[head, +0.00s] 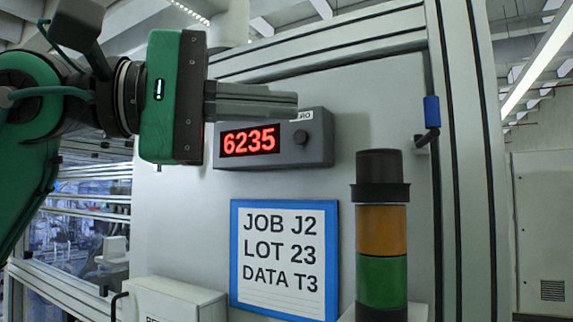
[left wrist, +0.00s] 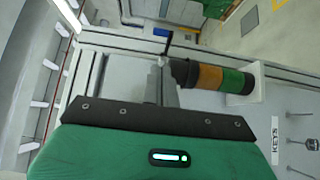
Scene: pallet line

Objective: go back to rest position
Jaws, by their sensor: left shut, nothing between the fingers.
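My left gripper (head: 296,104) comes in from the left in the head view. Its fingers are together and empty, pointing right in front of the top of a grey display box. In the left wrist view the shut fingers (left wrist: 165,72) point toward the upper middle of the picture. The grey display box (head: 318,150) shows red digits 6235 and has a dark round knob (head: 300,138). The fingers overlap the box's upper edge in the picture; I cannot tell whether they touch it. My right gripper is in neither view.
A blue-framed sign (head: 234,255) reads JOB J2, LOT 23, DATA T3. A signal tower (head: 382,230) with black, orange and green sections stands at right; it also shows in the left wrist view (left wrist: 210,77). A blue-handled part (head: 432,112) juts from the frame. A white box (head: 175,298) sits low.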

